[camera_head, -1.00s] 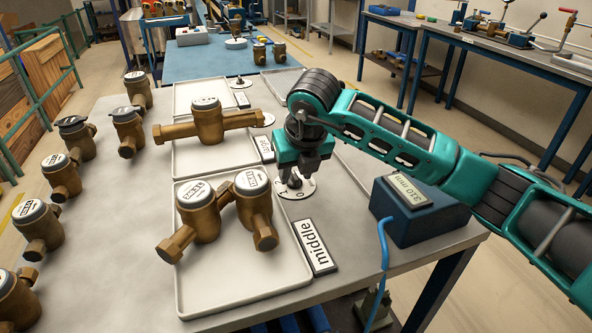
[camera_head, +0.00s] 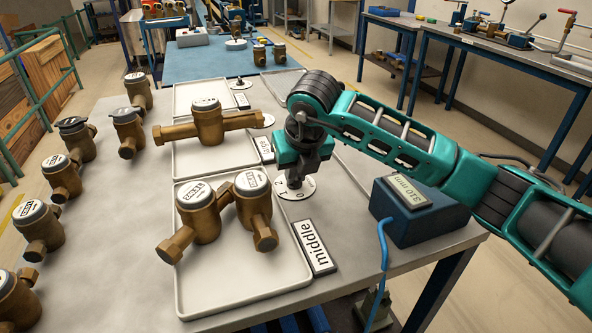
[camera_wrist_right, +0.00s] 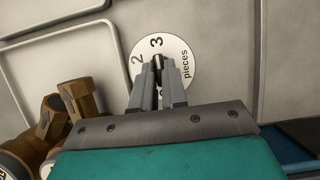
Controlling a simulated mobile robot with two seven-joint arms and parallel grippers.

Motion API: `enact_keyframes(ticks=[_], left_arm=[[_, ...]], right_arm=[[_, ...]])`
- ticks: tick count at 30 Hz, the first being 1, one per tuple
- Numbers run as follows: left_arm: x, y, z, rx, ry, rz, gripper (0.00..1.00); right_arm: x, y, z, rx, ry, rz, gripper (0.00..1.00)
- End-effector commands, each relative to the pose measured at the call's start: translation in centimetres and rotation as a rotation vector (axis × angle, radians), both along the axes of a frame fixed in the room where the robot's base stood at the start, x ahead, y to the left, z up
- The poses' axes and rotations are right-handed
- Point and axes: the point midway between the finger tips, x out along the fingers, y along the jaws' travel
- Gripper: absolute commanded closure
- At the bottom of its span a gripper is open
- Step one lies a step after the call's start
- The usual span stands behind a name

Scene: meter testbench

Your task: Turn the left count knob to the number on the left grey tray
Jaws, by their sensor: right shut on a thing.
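My right gripper (camera_head: 295,182) points down at the nearest white count dial (camera_head: 302,187), on the table beside the front pale grey tray (camera_head: 240,292). In the right wrist view the gripper (camera_wrist_right: 158,82) is shut on the dark knob (camera_wrist_right: 157,62) at the centre of the dial (camera_wrist_right: 178,52). The dial reads "2", "3" and "pieces"; the fingers hide other marks. The knob's visible tip lies close to the "3". Two brass meters, one left (camera_head: 199,212) and one right (camera_head: 253,205), stand on the front tray. My left gripper is not in view.
A "middle" label (camera_head: 314,246) lies beside the front tray. A long brass meter (camera_head: 209,125) stands at the tray behind it. A blue box (camera_head: 415,212) marked "310 mm" stands right of the dial. Several brass meters line the table's left side.

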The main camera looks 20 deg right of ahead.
Motion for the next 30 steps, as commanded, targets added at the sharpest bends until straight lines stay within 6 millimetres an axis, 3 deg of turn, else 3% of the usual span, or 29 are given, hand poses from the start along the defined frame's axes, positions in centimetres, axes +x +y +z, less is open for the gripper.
enact_keyframes(ticks=[11,30], left_arm=[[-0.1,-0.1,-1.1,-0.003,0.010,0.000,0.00],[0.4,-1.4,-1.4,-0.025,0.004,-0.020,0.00]], right_arm=[[-0.1,-0.2,-0.6,-0.002,0.006,0.123,1.00],[0.1,-0.6,-0.6,0.000,0.010,0.695,1.00]])
